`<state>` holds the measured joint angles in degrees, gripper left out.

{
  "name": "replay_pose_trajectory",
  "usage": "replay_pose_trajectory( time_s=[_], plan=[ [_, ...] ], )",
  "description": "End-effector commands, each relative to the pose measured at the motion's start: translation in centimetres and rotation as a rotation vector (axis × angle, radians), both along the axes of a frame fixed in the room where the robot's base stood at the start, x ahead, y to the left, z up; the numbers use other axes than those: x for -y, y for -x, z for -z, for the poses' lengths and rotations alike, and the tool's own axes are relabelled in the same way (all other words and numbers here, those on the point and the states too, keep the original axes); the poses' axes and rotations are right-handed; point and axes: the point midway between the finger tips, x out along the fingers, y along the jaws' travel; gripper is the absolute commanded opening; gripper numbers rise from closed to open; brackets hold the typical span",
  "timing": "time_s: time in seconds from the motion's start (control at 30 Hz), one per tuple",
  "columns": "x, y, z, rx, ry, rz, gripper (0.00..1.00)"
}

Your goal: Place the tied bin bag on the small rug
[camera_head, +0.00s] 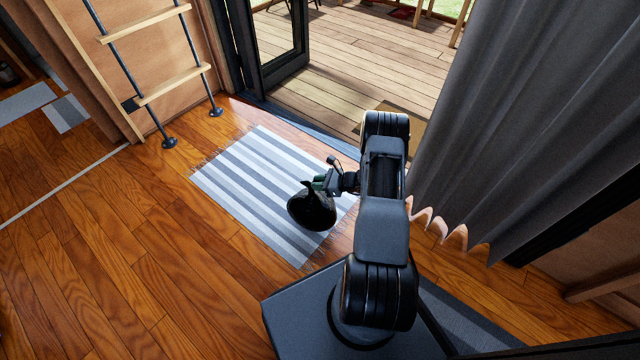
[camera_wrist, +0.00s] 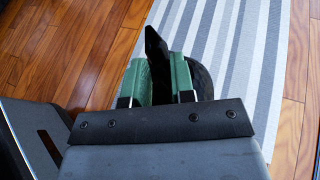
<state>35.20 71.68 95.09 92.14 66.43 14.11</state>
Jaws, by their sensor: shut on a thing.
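The black tied bin bag (camera_head: 312,212) hangs from my gripper (camera_head: 321,184) over the front right part of the small rug. My gripper is shut on the bag's tied neck. The small rug (camera_head: 238,180) is grey and white striped with fringed ends, flat on the wooden floor. In the wrist view, the green fingers of my gripper (camera_wrist: 166,82) hold the bag's dark neck (camera_wrist: 156,45), with part of the bag (camera_wrist: 202,80) behind them over the rug (camera_wrist: 252,50). I cannot tell whether the bag's underside touches the rug.
A ladder (camera_head: 160,85) stands at the upper left beside the rug. An open glass door (camera_head: 275,40) leads to a wooden deck (camera_head: 370,55) with a brown doormat (camera_head: 415,133). A grey curtain (camera_head: 520,110) hangs on the right. Bare floor (camera_head: 110,240) lies to the left.

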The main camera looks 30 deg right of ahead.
Motion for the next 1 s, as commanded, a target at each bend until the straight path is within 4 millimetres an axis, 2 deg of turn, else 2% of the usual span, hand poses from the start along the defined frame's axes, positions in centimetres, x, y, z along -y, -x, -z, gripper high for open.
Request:
replay_pose_trajectory(
  time_s=[0.03,0.17,0.6,0.63,0.9,1.0],
  plan=[
    [0.0,0.1,1.0,-0.001,-0.003,0.001,0.0],
    [0.0,0.1,2.3,0.0,-0.002,0.002,0.0],
    [0.1,0.1,2.6,0.001,-0.002,0.002,0.0],
    [0.0,0.2,2.8,-0.003,0.0,0.001,0.24],
    [0.0,0.2,2.7,-0.003,0.0,0.001,0.49],
    [0.0,0.2,2.7,-0.003,0.0,0.001,0.49]
  ],
)
